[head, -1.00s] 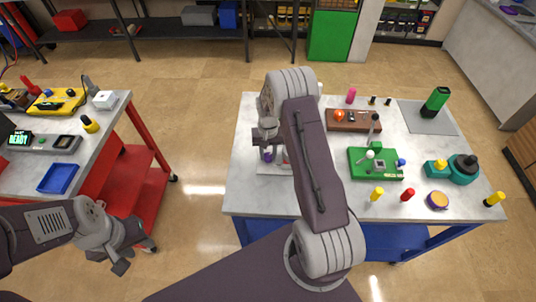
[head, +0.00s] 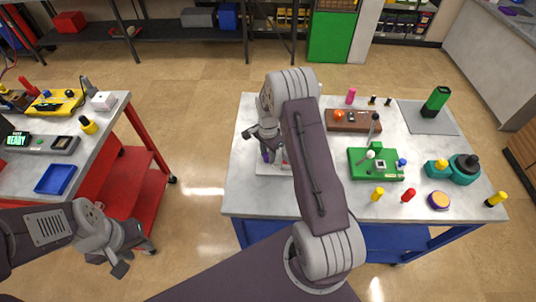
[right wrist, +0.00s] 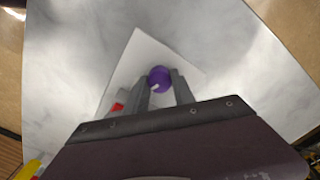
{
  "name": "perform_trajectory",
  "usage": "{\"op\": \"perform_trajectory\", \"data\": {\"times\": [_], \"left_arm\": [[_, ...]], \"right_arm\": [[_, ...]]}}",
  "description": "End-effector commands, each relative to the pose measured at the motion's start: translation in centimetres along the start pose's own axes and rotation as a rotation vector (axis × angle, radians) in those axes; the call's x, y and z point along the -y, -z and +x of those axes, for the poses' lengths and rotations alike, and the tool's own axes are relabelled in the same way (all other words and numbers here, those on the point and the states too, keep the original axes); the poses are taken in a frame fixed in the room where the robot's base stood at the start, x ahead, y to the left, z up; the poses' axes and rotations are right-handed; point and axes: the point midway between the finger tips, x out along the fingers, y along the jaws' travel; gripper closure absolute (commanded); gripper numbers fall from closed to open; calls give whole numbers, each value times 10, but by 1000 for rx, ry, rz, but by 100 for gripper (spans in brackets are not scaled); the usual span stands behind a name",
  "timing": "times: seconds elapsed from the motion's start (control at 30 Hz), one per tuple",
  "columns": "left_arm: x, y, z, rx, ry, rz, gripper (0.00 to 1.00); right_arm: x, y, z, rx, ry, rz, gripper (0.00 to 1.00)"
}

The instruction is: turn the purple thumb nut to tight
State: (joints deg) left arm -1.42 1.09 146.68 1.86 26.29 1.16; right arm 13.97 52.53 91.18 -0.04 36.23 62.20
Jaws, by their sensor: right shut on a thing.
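The purple thumb nut (right wrist: 159,78) is a round knob with a pale mark on it, above a white plate (right wrist: 146,48) in the right wrist view. My right gripper (right wrist: 162,87) has one finger on each side of it and is shut on it. In the head view the right gripper (head: 265,146) points down at the left part of the table, and only a bit of purple (head: 265,156) shows below it. My arm hides part of the plate there. My left gripper (head: 134,260) hangs empty at the lower left with its fingers apart.
The marble-topped table (head: 240,200) also bears a green board (head: 362,172), a brown block (head: 345,127), a teal device (head: 462,170) and several small coloured pieces. A red cart (head: 140,195) with a blue tray (head: 55,179) stands left. A red piece (right wrist: 118,107) lies near the fingers.

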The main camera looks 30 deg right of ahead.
Motion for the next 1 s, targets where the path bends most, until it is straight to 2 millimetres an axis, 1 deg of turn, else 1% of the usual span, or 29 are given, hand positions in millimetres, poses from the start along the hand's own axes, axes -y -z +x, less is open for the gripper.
{"op": "perform_trajectory", "data": {"times": [0.03, 0.2, 0.4, 0.97, 1.0], "left_arm": [[0, 0, 1, 0, 0, 0, 64], [0, 0, 1, 0, 0, 0, 64], [0, 0, 2, 0, 0, 0, 64], [0, 0, 2, 0, 0, 0, 64], [0, 0, 2, 0, 0, 0, 64]], "right_arm": [[-3, -2, 2, 6, -9, 28, 100], [-3, -3, 2, 6, -9, 112, 100], [-3, -3, 2, 6, -10, 171, 100], [-3, -3, 2, 6, -10, 194, 100], [-3, -3, 2, 6, -10, 194, 59]]}}
